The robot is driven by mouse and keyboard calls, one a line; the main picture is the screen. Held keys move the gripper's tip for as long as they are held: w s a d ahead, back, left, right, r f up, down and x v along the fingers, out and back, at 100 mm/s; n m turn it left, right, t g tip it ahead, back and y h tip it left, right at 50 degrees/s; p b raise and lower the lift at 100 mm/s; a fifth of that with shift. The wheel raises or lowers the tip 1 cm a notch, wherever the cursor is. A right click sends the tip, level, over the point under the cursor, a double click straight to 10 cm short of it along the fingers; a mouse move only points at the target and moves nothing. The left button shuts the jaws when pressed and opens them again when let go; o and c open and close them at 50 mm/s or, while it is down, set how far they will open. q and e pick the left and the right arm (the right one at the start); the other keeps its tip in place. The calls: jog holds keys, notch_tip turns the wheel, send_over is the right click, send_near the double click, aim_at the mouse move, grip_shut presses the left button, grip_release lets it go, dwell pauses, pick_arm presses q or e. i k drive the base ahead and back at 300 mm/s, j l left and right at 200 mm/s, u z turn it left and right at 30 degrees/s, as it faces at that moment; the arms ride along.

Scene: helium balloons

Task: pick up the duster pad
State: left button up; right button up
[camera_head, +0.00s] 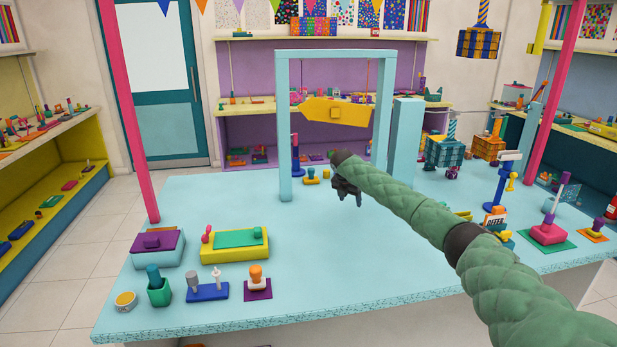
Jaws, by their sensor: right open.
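No thing in view is plainly marked as the duster pad. My right gripper (346,190) is small and dark at the end of my green-sleeved arm. It is open above the middle of the table, well to the right of the purple pad and apart from it. It appears empty. My left gripper is not in view.
A light blue frame (285,130) with a hanging yellow sign (350,113) stands behind my right gripper. A yellow tray with a green pad (238,238), a green cup (159,292) and a blue peg block (207,291) stand at the left. The table's front middle is clear.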

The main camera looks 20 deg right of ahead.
aim_at(311, 179)
jog(key=i, duration=1.35)
